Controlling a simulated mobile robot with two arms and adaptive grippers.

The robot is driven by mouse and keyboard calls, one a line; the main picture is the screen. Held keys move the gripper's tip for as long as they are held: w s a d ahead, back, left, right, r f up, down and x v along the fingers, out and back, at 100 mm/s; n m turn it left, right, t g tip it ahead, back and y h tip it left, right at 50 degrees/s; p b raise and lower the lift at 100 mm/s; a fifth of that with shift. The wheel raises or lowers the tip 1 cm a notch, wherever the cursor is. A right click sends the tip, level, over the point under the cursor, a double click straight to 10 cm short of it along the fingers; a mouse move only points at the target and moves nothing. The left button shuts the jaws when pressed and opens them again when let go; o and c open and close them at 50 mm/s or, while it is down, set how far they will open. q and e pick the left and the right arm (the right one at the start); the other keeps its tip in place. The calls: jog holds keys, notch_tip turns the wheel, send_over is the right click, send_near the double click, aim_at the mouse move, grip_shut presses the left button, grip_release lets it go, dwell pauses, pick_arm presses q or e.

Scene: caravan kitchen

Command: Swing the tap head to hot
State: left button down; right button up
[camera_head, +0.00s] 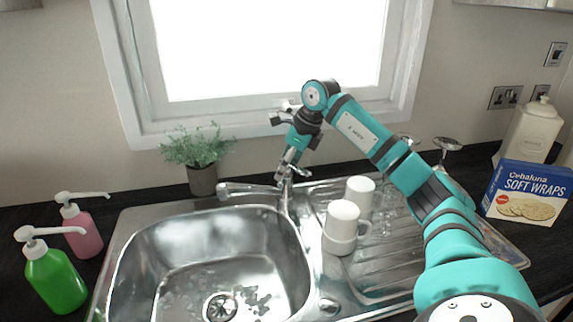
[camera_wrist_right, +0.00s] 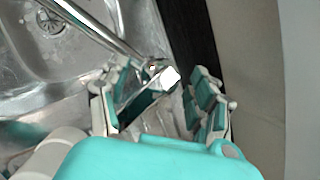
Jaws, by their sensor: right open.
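The metal tap (camera_head: 250,189) stands at the back edge of the sink, its spout pointing left over the basin. In the right wrist view the spout (camera_wrist_right: 105,28) runs from upper left to the tap head (camera_wrist_right: 170,78), which has a bright top. My right gripper (camera_head: 290,168) is at the tap head from above. In the wrist view its fingers (camera_wrist_right: 162,92) are open, one on each side of the head, with a gap showing on the right. Contact on the left side cannot be told. My left gripper is not in view.
Two white mugs (camera_head: 341,222) and upturned glasses (camera_head: 448,145) stand on the drainer, close to my right arm. A potted plant (camera_head: 202,178) is behind the sink. Green (camera_head: 55,280) and pink (camera_head: 82,232) pump bottles stand left.

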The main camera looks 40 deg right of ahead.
grip_shut()
dwell(0.3)
jog(key=shift+r, duration=0.1)
dwell(0.6)
